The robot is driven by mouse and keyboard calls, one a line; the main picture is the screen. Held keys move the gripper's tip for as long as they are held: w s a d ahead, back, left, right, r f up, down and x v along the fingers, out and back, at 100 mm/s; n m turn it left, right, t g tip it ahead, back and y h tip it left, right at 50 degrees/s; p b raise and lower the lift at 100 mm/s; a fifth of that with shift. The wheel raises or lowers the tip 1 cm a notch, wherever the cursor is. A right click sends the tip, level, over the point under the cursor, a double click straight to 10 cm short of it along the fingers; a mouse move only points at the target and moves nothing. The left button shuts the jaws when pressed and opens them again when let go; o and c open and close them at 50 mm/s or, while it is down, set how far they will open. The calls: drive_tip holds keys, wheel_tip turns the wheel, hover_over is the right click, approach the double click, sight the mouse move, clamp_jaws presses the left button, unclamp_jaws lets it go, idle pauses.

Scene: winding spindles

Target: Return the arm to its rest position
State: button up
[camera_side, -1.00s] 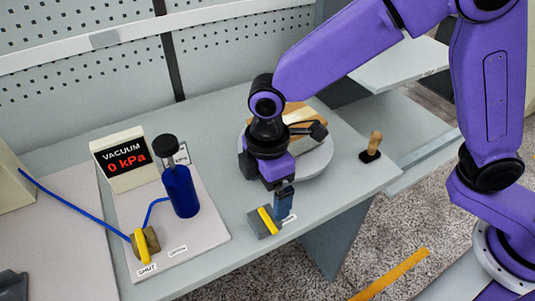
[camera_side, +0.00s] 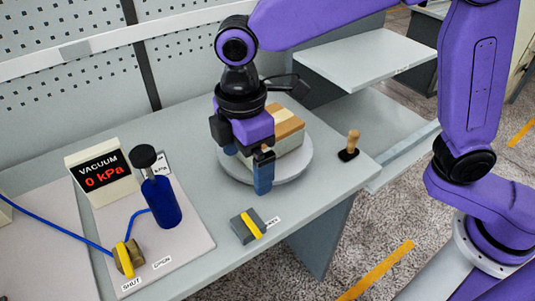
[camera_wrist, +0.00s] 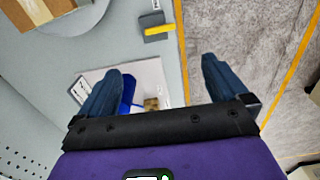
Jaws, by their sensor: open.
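My gripper (camera_side: 247,168) hangs fingers-down in the side view, above the bench and in front of a round grey turntable. Its dark blue fingers are apart with nothing between them; the wrist view also shows my gripper (camera_wrist: 163,67) open and empty. A small grey block with a yellow bar (camera_side: 248,226) lies on the bench below my gripper. The block (camera_wrist: 154,27) is also in the wrist view, beyond the fingertips and clear of them. My arm reaches in from the right.
The turntable (camera_side: 296,172) carries a wood-striped block (camera_side: 290,125), partly hidden by my gripper. A wooden-handled stamp (camera_side: 350,147) stands at right. A blue bottle (camera_side: 161,203), a vacuum display reading 0 kPa (camera_side: 100,171) and a yellow-handled valve (camera_side: 128,258) are at left.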

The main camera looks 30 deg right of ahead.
drive_tip(key=s+d+f+m, duration=0.1)
drive_tip(key=s+d, duration=0.4)
drive_tip(key=d, duration=0.4)
drive_tip(key=s+d+f+m, duration=0.1)
drive_tip(key=s+d+m, duration=0.1)
drive_tip(key=s+d, duration=0.4)
drive_tip(key=s+d+f+m, duration=0.1)
drive_tip(key=s+d, duration=0.5)
drive_tip(key=d, duration=0.7)
drive_tip(key=shift+d+m, duration=0.35)
drive_tip(key=shift+m, duration=0.25)
